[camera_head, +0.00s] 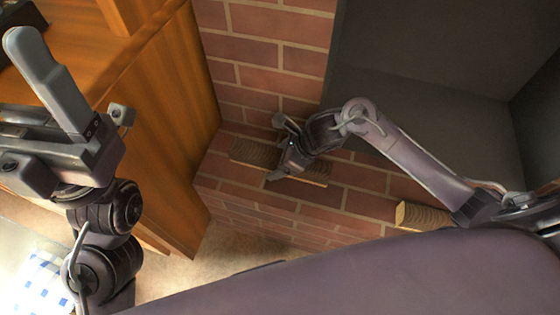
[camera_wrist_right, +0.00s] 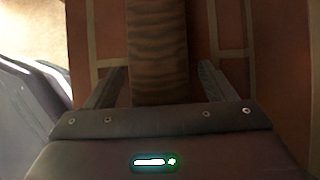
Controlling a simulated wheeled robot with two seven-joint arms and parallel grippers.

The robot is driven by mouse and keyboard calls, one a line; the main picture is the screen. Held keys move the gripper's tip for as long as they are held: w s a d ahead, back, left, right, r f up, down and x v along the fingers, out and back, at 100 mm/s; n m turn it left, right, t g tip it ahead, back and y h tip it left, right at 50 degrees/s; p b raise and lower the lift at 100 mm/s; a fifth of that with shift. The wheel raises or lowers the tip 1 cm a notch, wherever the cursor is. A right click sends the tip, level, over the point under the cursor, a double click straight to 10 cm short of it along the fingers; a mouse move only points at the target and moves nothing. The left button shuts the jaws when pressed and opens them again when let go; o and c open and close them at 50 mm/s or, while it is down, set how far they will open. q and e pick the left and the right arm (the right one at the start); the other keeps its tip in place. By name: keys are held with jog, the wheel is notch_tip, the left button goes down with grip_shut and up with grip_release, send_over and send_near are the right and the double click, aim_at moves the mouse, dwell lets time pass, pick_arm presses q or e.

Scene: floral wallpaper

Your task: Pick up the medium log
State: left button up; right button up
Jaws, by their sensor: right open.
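A brown ridged log (camera_head: 252,152) lies on the brick ledge in the head view, its middle partly hidden by my right gripper (camera_head: 280,150). The right gripper is open, with one finger on each side of this log. In the right wrist view the log (camera_wrist_right: 157,45) runs between the two separated fingers, with gaps showing on both sides. Another log (camera_head: 422,216) lies further right, partly hidden by my right arm. I cannot tell which is the medium one. My left gripper (camera_head: 62,110) is at the left, away from the logs.
A dark fireplace-like recess (camera_head: 420,105) is behind my right arm. An orange-brown wooden cabinet (camera_head: 165,120) stands left of the brick ledge (camera_head: 345,195). Pale floor (camera_head: 225,262) shows below, with a blue-and-white checked cloth (camera_head: 42,280) at lower left.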

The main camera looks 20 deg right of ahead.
jog(key=c, duration=1.2)
jog(key=shift+r, duration=0.1)
jog(key=shift+c, duration=1.1)
